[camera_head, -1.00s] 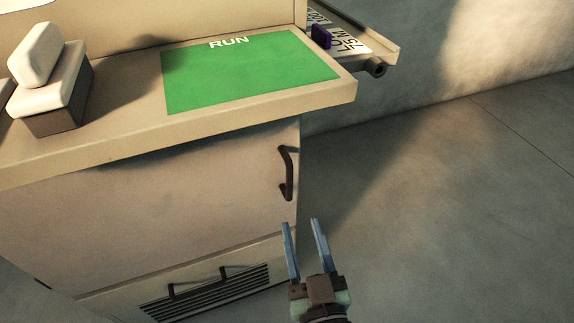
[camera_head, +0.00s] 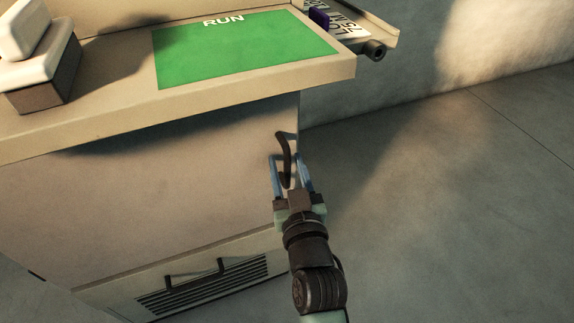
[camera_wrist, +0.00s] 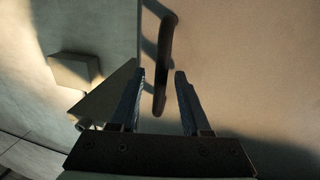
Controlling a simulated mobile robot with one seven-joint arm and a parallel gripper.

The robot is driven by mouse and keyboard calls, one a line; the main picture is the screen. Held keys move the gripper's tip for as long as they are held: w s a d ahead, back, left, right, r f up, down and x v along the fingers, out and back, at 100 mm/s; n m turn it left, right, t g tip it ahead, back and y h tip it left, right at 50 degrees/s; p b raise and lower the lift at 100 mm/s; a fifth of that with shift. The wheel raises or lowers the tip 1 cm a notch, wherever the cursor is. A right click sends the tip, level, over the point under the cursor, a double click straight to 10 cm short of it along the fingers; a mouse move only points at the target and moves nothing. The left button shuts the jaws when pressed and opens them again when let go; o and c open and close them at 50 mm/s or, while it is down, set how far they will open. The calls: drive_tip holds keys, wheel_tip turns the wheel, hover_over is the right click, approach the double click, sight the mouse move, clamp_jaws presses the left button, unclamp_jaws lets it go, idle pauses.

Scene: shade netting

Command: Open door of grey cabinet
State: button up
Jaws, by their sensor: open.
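The grey cabinet's door (camera_head: 170,200) looks closed, a flat beige-grey panel under the worktop in the head view. Its dark bar handle (camera_head: 283,150) stands upright near the door's right edge. My gripper (camera_head: 288,165) is open at the handle's lower part, one finger on each side of it in the picture. In the wrist view the handle (camera_wrist: 164,65) lies between the two fingers of my gripper (camera_wrist: 160,75), with gaps on both sides. Whether a finger touches the handle cannot be told. The door (camera_wrist: 255,75) fills the right of the wrist view.
The worktop (camera_head: 110,128) overhangs the door and carries a green RUN mat (camera_head: 230,48) and a block with a pale top (camera_head: 40,75). A drawer-like front with a vent (camera_head: 205,285) is below. Open floor (camera_head: 450,220) lies to the right.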

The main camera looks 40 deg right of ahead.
drive_tip(key=shift+c, duration=0.3)
clamp_jaws()
idle(1.2)
